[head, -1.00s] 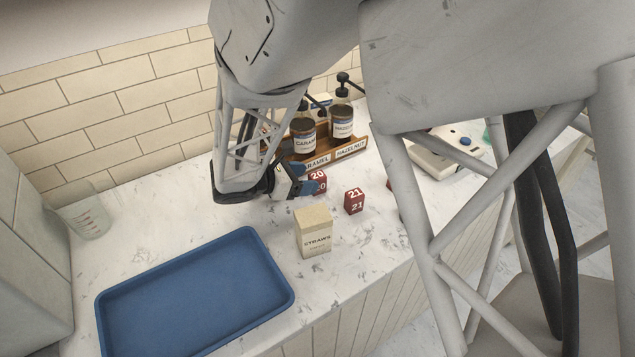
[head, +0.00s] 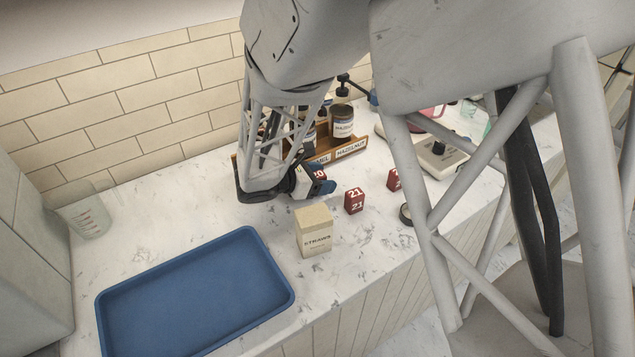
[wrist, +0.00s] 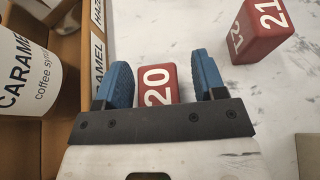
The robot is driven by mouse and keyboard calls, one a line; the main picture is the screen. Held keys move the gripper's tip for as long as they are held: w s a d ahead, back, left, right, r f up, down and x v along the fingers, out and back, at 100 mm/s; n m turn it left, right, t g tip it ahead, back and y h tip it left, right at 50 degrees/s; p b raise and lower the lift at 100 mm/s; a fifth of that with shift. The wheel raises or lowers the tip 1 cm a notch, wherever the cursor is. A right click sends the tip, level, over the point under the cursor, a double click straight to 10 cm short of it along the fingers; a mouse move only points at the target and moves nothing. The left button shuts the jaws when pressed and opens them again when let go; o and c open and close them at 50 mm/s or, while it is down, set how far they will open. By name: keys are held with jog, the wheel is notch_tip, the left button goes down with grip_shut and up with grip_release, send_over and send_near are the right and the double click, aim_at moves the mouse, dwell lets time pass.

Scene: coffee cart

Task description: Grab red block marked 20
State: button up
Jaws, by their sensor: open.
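The red block marked 20 (wrist: 158,84) lies between the two blue fingers of my gripper (wrist: 162,80) in the wrist view, with a small gap on each side. The gripper is open around it, and the gripper's dark base hides the block's near end. In the head view a small part of the red block marked 20 (head: 318,174) shows behind my gripper (head: 318,186); the rest is hidden. A similar red block marked 21 (head: 355,201) stands to its right; it also shows at the upper right of the wrist view (wrist: 260,32).
A wooden syrup rack (head: 350,148) with bottles stands just behind. A straws box (head: 314,232) is in front, and a blue tray (head: 195,300) lies at front left. Another red block (head: 394,179) and a dark round item (head: 405,214) are to the right.

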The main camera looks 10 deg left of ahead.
aim_at(321, 173)
jog(key=c, duration=1)
jog(key=shift+r, duration=0.15)
jog(key=shift+r, duration=1.7)
jog(key=s+a, duration=0.3)
jog(key=a, duration=0.1)
jog(key=s+a, duration=0.4)
jog(key=a, duration=0.1)
jog(key=s+a, duration=0.4)
jog(key=a, duration=0.1)
jog(key=shift+s+f, duration=0.1)
jog(key=shift+s, duration=0.05)
